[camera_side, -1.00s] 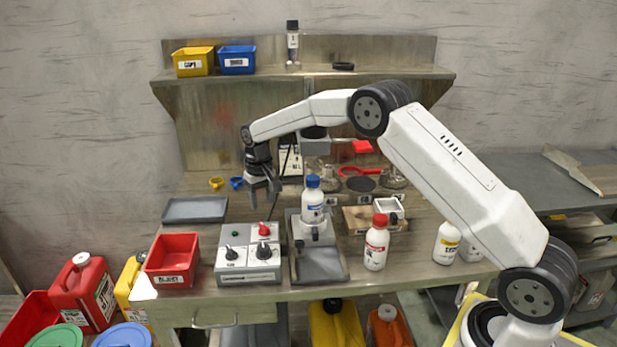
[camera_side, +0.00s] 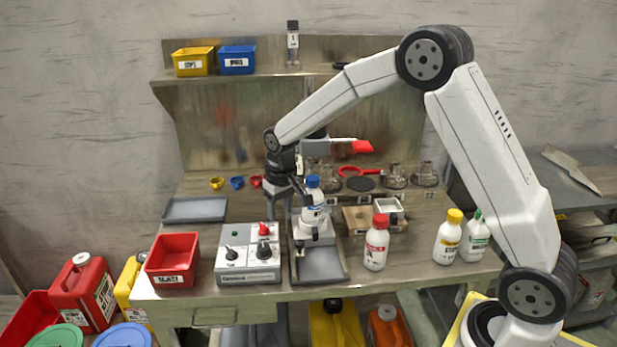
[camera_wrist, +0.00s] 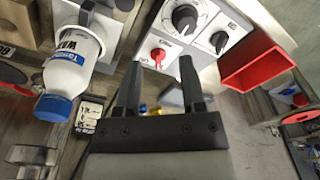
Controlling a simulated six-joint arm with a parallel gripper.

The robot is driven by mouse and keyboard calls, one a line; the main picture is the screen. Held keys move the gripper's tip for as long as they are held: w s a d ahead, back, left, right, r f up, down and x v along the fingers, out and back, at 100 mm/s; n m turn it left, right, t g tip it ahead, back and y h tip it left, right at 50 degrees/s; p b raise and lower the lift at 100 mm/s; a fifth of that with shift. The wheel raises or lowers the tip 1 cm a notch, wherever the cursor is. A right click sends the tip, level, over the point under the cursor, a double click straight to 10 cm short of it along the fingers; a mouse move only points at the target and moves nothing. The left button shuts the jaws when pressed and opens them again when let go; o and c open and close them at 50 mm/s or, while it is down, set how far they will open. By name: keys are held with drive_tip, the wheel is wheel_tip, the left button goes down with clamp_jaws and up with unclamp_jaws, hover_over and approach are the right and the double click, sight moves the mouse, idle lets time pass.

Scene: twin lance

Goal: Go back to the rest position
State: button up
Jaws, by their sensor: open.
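My gripper (camera_side: 287,208) is open and empty above the bench, behind the control box and just left of the blue-capped white bottle (camera_side: 313,212). In the wrist view, the two dark fingers of my gripper (camera_wrist: 161,64) stand apart with nothing between them. The bottle also shows there on the left (camera_wrist: 72,70), apart from the fingers. It sits on a white stand with a grey tray (camera_side: 320,265). The control box (camera_side: 248,262) has a red knob (camera_side: 265,229) and two dark knobs.
A red bin (camera_side: 172,261) stands left of the box. A red-capped bottle (camera_side: 376,246), a yellow-capped bottle (camera_side: 448,240) and a green-capped bottle (camera_side: 475,240) stand to the right. Glassware is behind. The shelf (camera_side: 290,73) overhangs the back with yellow and blue bins.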

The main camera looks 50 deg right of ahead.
drive_tip(key=s+a+f+n+t, duration=0.1)
drive_tip(key=s+a, duration=0.2)
drive_tip(key=s, duration=1.8)
drive_tip(key=shift+s+n+t, duration=0.3)
drive_tip(key=shift+s+n, duration=0.05)
drive_tip(key=shift+n, duration=0.05)
